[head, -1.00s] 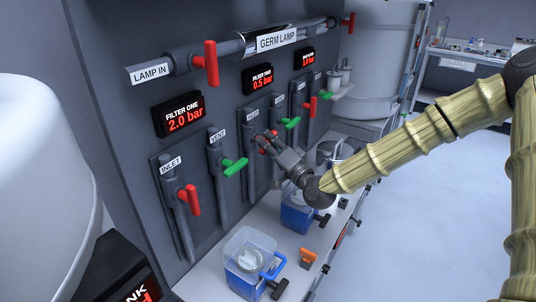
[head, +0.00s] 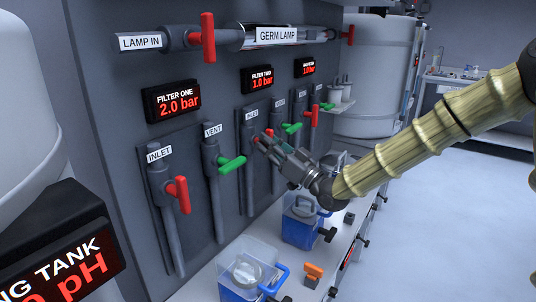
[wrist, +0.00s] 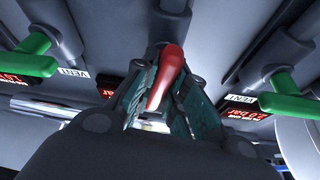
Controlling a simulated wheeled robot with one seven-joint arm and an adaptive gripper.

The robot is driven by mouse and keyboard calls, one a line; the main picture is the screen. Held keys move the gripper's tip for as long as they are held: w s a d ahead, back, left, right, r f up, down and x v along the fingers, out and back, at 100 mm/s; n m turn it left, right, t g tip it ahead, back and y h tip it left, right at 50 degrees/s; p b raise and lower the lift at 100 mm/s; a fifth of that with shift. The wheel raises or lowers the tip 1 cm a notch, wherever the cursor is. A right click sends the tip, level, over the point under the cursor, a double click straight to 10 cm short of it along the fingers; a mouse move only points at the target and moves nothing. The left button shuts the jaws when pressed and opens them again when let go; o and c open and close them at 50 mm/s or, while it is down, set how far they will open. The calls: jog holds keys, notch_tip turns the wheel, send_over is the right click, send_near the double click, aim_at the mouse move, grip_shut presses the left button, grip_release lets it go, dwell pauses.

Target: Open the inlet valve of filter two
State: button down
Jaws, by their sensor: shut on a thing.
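The inlet valve of filter two is on the wall panel, under a label (head: 252,115) and below the FILTER TWO display (head: 262,78), which reads 0.5 bar or similar, too small to be sure. My gripper (head: 263,143) is at this valve and shut on its red handle (wrist: 167,72). In the wrist view the red handle lies between the two fingers (wrist: 158,100). In the head view the fingers hide most of the handle; only a bit of red shows. Its exact turn angle is hard to tell.
Filter one's red inlet handle (head: 179,194) and green vent handle (head: 232,164) are to the left. Filter two's green vent handle (head: 292,128) is close to the right of my gripper. Blue-based containers (head: 240,272) stand on the bench below. Open floor lies to the right.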

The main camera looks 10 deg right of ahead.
jog(key=shift+f+n+g+y+b, duration=0.25)
jog(key=shift+n+g+y+b, duration=0.3)
jog(key=shift+n, duration=0.75)
jog(key=c, duration=1.4)
grip_release()
jog(key=shift+d+r, duration=0.1)
jog(key=shift+r, duration=0.05)
jog(key=shift+c, duration=0.2)
jog(key=v, duration=1.2)
